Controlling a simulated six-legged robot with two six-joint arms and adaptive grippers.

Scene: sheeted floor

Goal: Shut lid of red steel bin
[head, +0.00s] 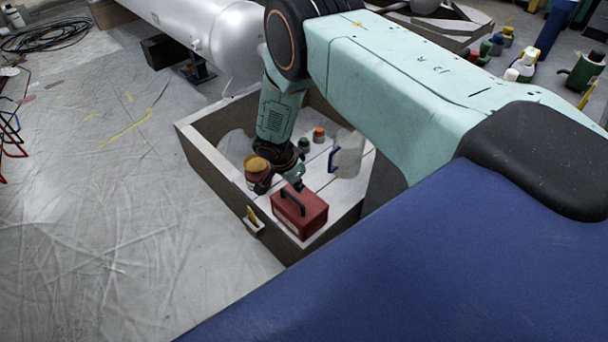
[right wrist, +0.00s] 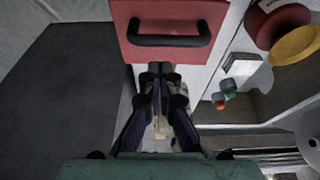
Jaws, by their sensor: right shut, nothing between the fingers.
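The red steel bin (head: 312,215) stands in the near corner of a low wooden box. It is a red block with a black handle (head: 290,203), and its top looks closed from here. In the right wrist view, the bin's red face (right wrist: 177,52) with the handle (right wrist: 172,40) fills the top middle. My right gripper (head: 295,183) is just behind the bin in the head view. Its fingers (right wrist: 160,75) are together and empty, close to the red face below the handle; I cannot tell whether they touch it. My left gripper is not in view.
The wooden box (head: 212,158) has raised walls around the bin. Inside are a can with a yellow lid (head: 257,165), a white jug (head: 348,155) and small bottles (head: 318,135). The floor at left is mostly clear.

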